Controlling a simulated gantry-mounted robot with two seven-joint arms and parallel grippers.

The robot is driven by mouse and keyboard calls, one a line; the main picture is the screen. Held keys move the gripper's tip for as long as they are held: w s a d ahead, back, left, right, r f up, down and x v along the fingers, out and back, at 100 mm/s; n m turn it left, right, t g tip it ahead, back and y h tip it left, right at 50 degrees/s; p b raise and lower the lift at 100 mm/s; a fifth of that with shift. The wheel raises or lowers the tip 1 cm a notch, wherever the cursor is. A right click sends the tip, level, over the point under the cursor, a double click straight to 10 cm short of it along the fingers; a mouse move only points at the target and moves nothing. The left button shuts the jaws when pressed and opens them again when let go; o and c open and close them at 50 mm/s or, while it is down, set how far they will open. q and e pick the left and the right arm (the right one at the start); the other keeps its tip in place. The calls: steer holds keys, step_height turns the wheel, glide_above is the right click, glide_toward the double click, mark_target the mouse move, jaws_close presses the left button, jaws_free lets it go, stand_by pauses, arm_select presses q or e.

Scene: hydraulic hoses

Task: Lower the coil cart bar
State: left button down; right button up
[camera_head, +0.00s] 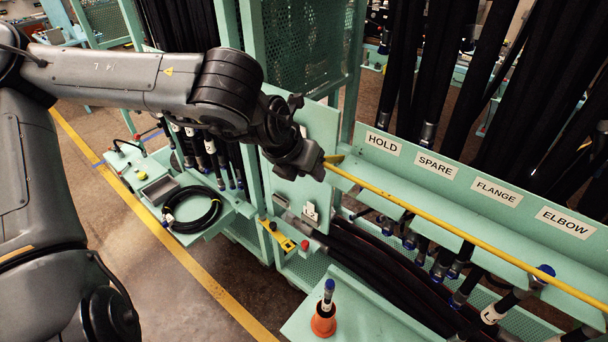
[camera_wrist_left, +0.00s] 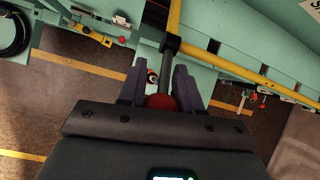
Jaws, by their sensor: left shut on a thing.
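A long yellow bar (camera_head: 450,233) runs along the front of the labelled teal rack, from my left gripper down to the right edge of the head view. In the left wrist view the yellow bar (camera_wrist_left: 238,71) shows beyond the fingers, with a dark rod (camera_wrist_left: 169,46) joined to it and a red knob (camera_wrist_left: 161,101) near the palm. My left gripper (camera_head: 318,168) is at the bar's left end, its fingers (camera_wrist_left: 160,75) shut around the dark handle. The gripper hides part of the handle in the head view. My right gripper is not in view.
The rack (camera_head: 420,173) carries HOLD, SPARE, FLANGE and ELBOW labels, with black hoses hanging behind and below. An orange cone-shaped holder (camera_head: 323,322) stands on a teal surface in front. A coiled black hose (camera_head: 192,209) lies on a cart at left. Open floor (camera_head: 130,265) lies left of it.

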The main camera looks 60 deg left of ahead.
arm_select(q)
steer(key=shift+s+f+b, duration=0.2)
steer(key=shift+f+b, duration=0.4)
steer(key=shift+f, duration=0.3)
steer(key=shift+s+f+b, duration=0.15)
steer(key=shift+f+b, duration=0.45)
steer(key=shift+f, duration=0.3)
steer(key=shift+s+f+b, duration=0.2)
steer(key=shift+f+b, duration=0.4)
steer(key=shift+f, duration=0.3)
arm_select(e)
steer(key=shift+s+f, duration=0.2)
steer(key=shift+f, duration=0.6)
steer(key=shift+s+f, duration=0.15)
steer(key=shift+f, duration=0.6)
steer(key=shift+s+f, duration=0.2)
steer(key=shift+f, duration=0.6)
arm_select(q)
steer(key=shift+d+r, duration=0.1)
